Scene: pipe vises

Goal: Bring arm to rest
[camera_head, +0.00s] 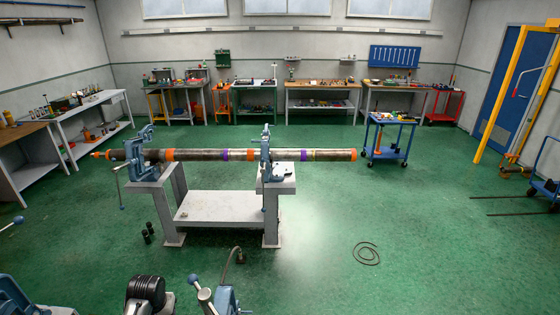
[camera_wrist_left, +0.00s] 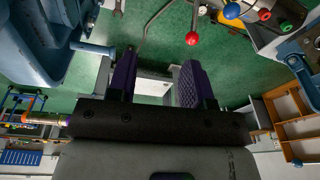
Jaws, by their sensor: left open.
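My left gripper (camera_wrist_left: 157,64) shows in the left wrist view with its two purple-padded fingers apart and nothing between them. A blue vise (camera_wrist_left: 45,40) stands close beside it at the upper left of that view. In the head view I cannot clearly make out either gripper. A long dark pipe (camera_head: 200,155) with orange and purple bands lies level across a left blue vise (camera_head: 140,158) and a right blue vise (camera_head: 267,155). An orange-banded pipe end (camera_wrist_left: 38,118) also shows at the left of the wrist view. My right gripper is out of view.
Both vises stand on a grey stand (camera_head: 220,207). More vise parts (camera_head: 225,298) are at the near edge. A lever with a red knob (camera_wrist_left: 191,38) is near my left fingers. A blue cart (camera_head: 390,138) stands at the back right. The green floor at right is mostly clear.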

